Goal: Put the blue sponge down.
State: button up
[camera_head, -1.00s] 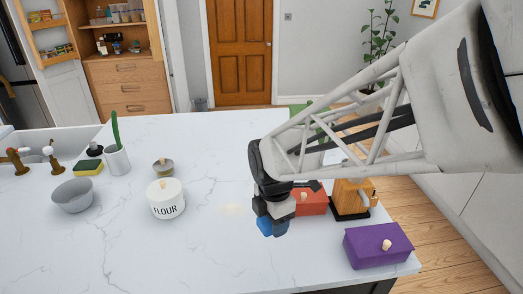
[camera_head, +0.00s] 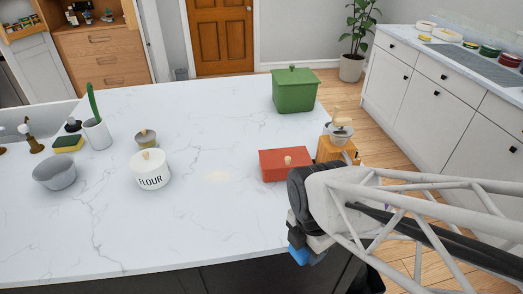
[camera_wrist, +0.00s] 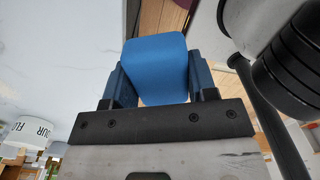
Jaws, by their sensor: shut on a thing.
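The blue sponge (camera_wrist: 158,65) is between the two fingers of my gripper (camera_wrist: 160,85) in the wrist view. The fingers press on its left and right sides. In the head view my gripper (camera_head: 306,248) is at the front right edge of the white counter (camera_head: 180,235), with blue showing at its low end (camera_head: 297,256). I cannot tell how high it is or whether it hangs past the edge. My arm hides part of the counter's right corner.
A red box (camera_head: 285,164), a green lidded bin (camera_head: 295,90) and a wooden grinder (camera_head: 337,148) stand on the right. A flour jar (camera_head: 150,171), a grey bowl (camera_head: 54,172) and a yellow-green sponge (camera_head: 68,144) are at left.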

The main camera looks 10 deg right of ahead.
dwell(0.4)
send_over(283, 209)
jog(key=shift+f, duration=0.75)
dwell(0.3)
jog(key=shift+f, duration=1.75)
jog(key=shift+s+f, duration=0.1)
jog(key=shift+f, duration=0.3)
